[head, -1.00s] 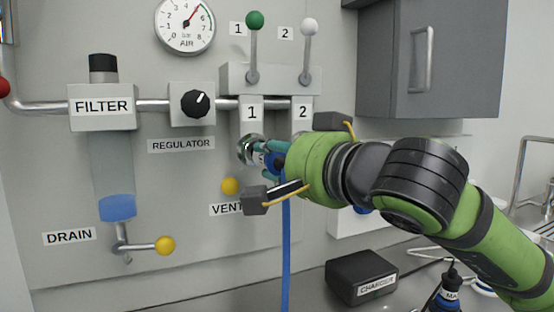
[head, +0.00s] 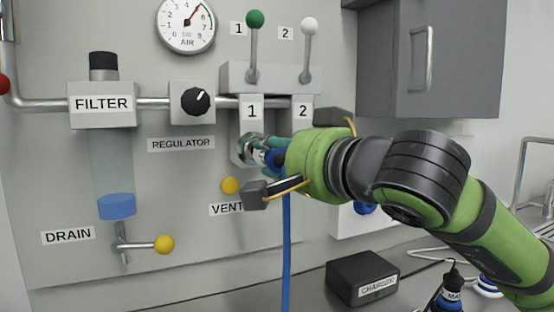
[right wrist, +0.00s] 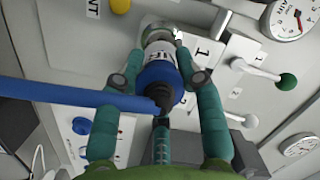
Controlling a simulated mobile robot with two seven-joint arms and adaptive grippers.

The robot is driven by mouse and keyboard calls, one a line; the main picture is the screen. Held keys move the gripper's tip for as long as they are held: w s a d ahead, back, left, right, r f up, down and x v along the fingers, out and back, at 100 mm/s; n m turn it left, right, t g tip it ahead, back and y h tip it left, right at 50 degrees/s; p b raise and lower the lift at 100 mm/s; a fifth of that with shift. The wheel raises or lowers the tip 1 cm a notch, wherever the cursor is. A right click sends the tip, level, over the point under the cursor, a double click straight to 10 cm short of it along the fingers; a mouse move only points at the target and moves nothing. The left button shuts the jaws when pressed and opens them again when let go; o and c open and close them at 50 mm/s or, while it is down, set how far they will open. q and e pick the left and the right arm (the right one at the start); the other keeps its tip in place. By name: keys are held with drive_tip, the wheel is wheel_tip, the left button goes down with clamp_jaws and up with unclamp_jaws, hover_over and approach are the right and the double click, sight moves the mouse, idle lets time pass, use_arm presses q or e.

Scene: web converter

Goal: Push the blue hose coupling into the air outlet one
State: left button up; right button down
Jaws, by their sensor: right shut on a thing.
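The blue hose coupling (head: 275,160) has a blue body, a white label band and a blue hose (head: 286,240) hanging down from it. My right gripper (right wrist: 166,88) is shut on it, one green finger on each side in the right wrist view. The coupling (right wrist: 160,78) points at air outlet one (head: 246,149), the round metal socket under the "1" plate. The outlet (right wrist: 156,34) lies straight beyond the coupling's front end in the right wrist view. The two are in line and look in contact; I cannot tell how deep the coupling sits. My left gripper is not in view.
The yellow vent knob (head: 229,185) is just below outlet one. The green lever (head: 254,48) and white lever (head: 308,52) stand above. A grey cabinet (head: 385,60) hangs at right. A black charger (head: 361,278) sits on the bench. Outlet two is hidden behind my gripper.

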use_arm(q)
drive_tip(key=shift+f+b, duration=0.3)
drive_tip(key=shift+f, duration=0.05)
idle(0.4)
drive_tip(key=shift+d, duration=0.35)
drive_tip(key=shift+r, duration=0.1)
use_arm(e)
drive_tip(key=shift+w+a, duration=0.15)
drive_tip(key=shift+w, duration=0.15)
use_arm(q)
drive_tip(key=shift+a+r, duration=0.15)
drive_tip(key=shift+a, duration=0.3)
use_arm(e)
drive_tip(key=shift+w+a, duration=0.2)
drive_tip(key=shift+w, duration=0.3)
use_arm(q)
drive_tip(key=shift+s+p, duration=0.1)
drive_tip(key=shift+p, duration=0.2)
use_arm(e)
drive_tip(key=shift+w+a, duration=0.15)
drive_tip(key=shift+w, duration=0.15)
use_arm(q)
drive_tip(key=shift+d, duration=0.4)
use_arm(e)
drive_tip(key=shift+w+a, duration=0.1)
drive_tip(key=shift+w, duration=0.2)
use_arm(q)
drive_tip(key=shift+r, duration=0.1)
use_arm(e)
drive_tip(key=shift+w, duration=0.2)
